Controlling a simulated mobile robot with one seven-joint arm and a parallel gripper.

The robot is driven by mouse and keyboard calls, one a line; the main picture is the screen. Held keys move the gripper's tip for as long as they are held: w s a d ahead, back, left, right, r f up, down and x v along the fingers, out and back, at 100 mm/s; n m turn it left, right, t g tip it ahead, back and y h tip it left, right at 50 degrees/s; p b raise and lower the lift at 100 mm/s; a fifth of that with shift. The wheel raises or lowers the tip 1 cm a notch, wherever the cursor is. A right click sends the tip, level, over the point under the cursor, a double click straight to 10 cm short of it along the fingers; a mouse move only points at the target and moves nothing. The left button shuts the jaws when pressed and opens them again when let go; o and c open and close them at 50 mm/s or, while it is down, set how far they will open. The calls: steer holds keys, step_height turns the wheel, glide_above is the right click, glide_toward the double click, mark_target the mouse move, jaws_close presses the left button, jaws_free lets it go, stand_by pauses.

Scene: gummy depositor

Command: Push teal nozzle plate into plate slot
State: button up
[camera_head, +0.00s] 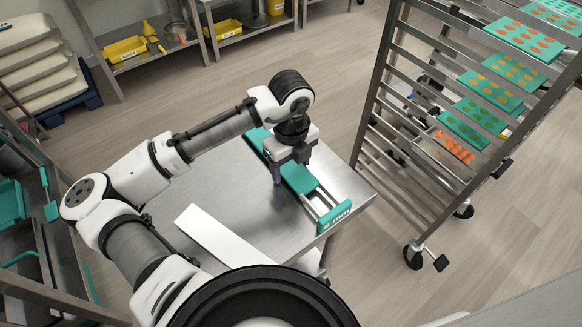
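A long teal assembly lies diagonally across the steel table. Its teal top section (299,178) runs beneath my gripper, and two light rails (317,202) lead from it to a teal end piece (335,216) with small pale marks at the table's near right edge. A gap spanned by the rails separates the end piece from the top section. I cannot tell which teal part is the nozzle plate, and the plate slot is not clearly visible. My gripper (291,170) points down over the assembly, its fingers apart on either side. Contact is unclear.
The steel table (190,193) has bare room at left, with a white flat panel (228,241) at its front. A wheeled steel rack (385,110) with teal trays (474,122) stands close on the right. Shelves with yellow bins (124,48) are at the back.

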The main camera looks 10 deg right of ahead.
mark_target(291, 167)
steer(key=c, duration=0.9)
step_height(291, 167, up, 20)
steer(key=shift+r+b, duration=0.1)
steer(key=shift+b, duration=0.2)
steer(key=o, duration=0.5)
steer(key=c, duration=0.7)
steer(key=shift+w, duration=0.1)
